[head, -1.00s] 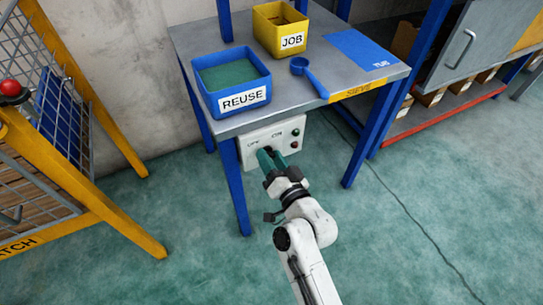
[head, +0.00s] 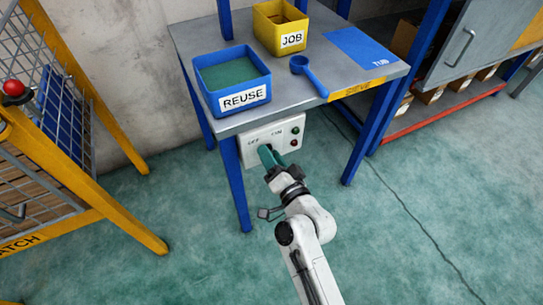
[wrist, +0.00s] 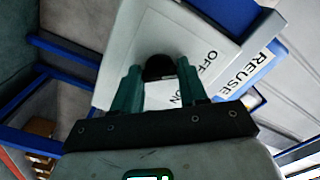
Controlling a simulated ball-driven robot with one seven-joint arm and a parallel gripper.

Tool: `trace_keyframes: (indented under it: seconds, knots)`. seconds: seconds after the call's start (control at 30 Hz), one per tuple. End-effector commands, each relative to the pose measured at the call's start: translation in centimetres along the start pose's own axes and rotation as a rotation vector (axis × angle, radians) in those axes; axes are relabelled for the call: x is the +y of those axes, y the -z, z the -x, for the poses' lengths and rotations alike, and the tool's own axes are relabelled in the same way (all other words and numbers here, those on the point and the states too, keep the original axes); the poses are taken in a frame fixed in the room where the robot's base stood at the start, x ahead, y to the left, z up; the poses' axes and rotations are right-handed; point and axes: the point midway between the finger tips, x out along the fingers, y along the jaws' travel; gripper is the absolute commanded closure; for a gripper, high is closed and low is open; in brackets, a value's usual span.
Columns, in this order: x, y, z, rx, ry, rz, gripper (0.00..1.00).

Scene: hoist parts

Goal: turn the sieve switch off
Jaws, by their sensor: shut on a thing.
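The sieve switch is a black knob (wrist: 158,67) on a pale control box (head: 289,148) under the front edge of the table. The box is marked OFF on the left and ON on the right in the head view. My gripper (head: 266,153) has its green fingers at the box, shut on the knob; the wrist view shows one finger on each side of it. In the head view the fingers hide the knob, and I cannot tell which mark it points to. A green lamp (head: 295,130) and a red lamp (head: 294,142) sit at the box's right.
On the table (head: 290,95) stand a blue REUSE bin (head: 243,97), a yellow JOB bin (head: 291,40) and a blue scoop (head: 310,75). Blue table legs (head: 235,185) flank the box. A yellow-framed cage (head: 120,220) stands left. The floor in front is clear.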

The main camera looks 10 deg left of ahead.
Motion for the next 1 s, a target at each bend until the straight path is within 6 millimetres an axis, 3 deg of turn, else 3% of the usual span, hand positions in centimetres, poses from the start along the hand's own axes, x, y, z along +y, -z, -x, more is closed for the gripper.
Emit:
trace_keyframes:
  seconds: [0.07,0.1,0.33,0.67,1.0]
  knots:
    - [0.1,0.0,0.0,0.000,-0.002,-0.003,0.88]
    - [0.1,0.0,0.0,0.000,-0.002,-0.003,0.54]
    - [0.1,0.0,0.0,0.000,-0.001,-0.001,0.32]
    - [0.1,0.0,0.5,0.001,-0.001,0.000,0.32]
    - [0.2,-0.1,6.2,0.000,-0.003,-0.002,0.32]
